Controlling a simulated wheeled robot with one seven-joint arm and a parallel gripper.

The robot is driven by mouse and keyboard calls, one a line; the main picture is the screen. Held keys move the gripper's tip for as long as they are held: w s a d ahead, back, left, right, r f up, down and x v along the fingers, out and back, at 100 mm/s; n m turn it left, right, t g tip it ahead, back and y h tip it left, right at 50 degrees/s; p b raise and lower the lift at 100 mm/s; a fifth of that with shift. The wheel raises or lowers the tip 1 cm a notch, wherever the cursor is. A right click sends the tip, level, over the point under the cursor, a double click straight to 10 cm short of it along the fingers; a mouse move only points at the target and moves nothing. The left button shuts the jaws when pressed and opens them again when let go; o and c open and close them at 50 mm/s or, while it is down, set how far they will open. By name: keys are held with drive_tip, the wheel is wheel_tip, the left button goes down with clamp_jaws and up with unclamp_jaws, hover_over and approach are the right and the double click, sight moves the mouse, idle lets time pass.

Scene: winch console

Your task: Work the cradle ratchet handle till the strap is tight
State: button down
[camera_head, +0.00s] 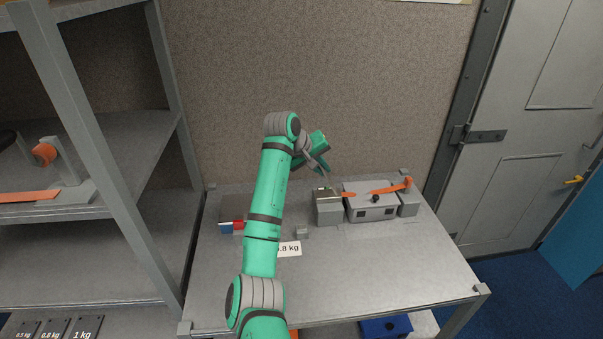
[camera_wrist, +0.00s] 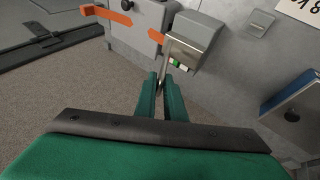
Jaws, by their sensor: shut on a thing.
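The cradle holds a grey box (camera_head: 366,205) with a black knob, and an orange strap (camera_head: 384,189) runs over it. The strap also shows in the wrist view (camera_wrist: 142,35). The ratchet housing (camera_head: 327,207) is the grey block at the strap's left end; in the wrist view (camera_wrist: 200,32) a small red, white and green marking (camera_wrist: 178,65) sits beside it. A flat metal handle (camera_wrist: 177,52) sticks out of the housing. My gripper (camera_wrist: 162,78) is shut on the handle's end. In the head view my gripper (camera_head: 327,176) is above the housing, and the grip itself is too small to make out.
The grey table (camera_head: 370,265) has free room in front of the cradle. A red and blue item (camera_head: 230,227), a small grey block (camera_head: 302,232) and a 0.8 kg label (camera_head: 290,248) are at left. A wall stands behind, a metal shelf (camera_head: 105,150) at far left.

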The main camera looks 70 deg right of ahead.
drive_tip(key=shift+s+d+r, duration=0.2)
drive_tip(key=shift+s+d, duration=0.15)
drive_tip(key=shift+s, duration=0.35)
drive_tip(key=shift+s+d+r, duration=0.15)
drive_tip(key=shift+s+d, duration=0.2)
drive_tip(key=shift+s, duration=0.3)
drive_tip(key=c, duration=1.9)
unclamp_jaws()
drive_tip(key=shift+w, duration=0.15)
drive_tip(key=v, duration=1.1)
